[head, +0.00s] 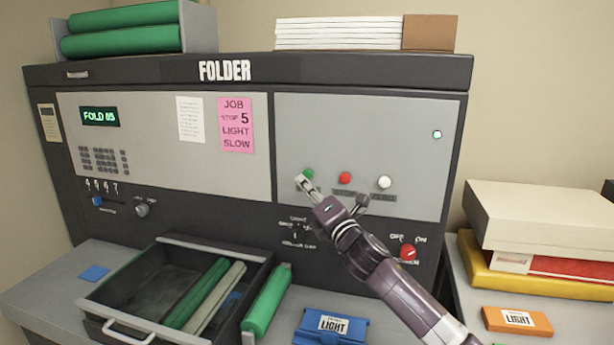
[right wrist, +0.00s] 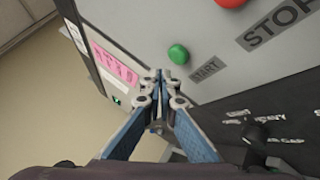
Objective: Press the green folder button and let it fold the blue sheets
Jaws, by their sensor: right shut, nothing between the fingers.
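The folder (head: 250,70) is a dark machine with grey panels. Its green button (head: 308,174) sits left of a red button (head: 345,178) and a white one (head: 384,182). My right gripper (head: 301,182) is shut and empty, its tips just in front of and beside the green button. In the right wrist view the green button (right wrist: 178,54), by the label START, is slightly above and right of the shut fingertips (right wrist: 157,76); contact cannot be told. A small flat blue piece (head: 95,273) lies on the left ledge. A bit of blue shows in the drawer. My left gripper is out of view.
The display (head: 99,116) reads FOLD 05. A pink note (head: 236,125) reads JOB, STOP 5, LIGHT, SLOW. An open drawer (head: 125,334) holds green and pale rolls. A red knob (head: 407,252) is lower right.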

